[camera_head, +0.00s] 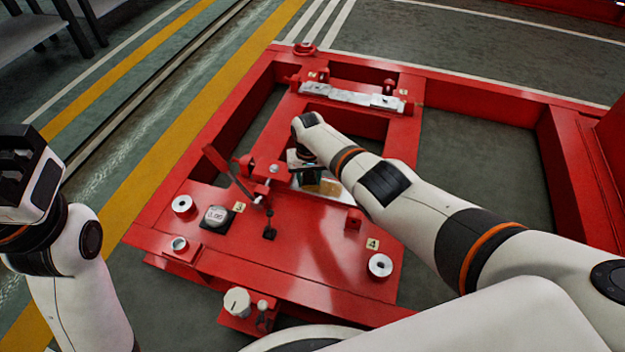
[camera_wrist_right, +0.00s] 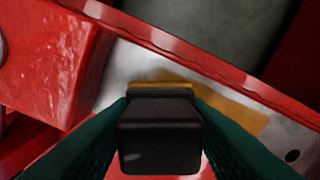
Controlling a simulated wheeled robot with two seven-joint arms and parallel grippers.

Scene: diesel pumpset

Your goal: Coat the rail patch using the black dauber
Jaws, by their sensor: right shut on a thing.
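My right gripper (camera_wrist_right: 160,135) is shut on the black dauber (camera_wrist_right: 160,145), a dark block between two green fingers in the right wrist view. The dauber's far end is over or against a bare metal rail strip (camera_wrist_right: 125,62) bearing an amber-orange patch (camera_wrist_right: 238,113). The patch shows beyond and to the right of the dauber; the rest is hidden, and contact cannot be told. In the head view the right gripper (camera_head: 308,178) is low over the red frame, largely covered by my arm. My left gripper (camera_head: 22,160) is raised at the left edge, away from the frame; its jaw opening is unclear.
The red frame (camera_head: 290,260) carries a red lever (camera_head: 230,170), a round gauge (camera_head: 216,215), ring fittings (camera_head: 380,265) and a white knob (camera_head: 237,301) at the front. A bright metal bar (camera_head: 350,96) lies at the back. A red block (camera_wrist_right: 50,65) stands beside the strip.

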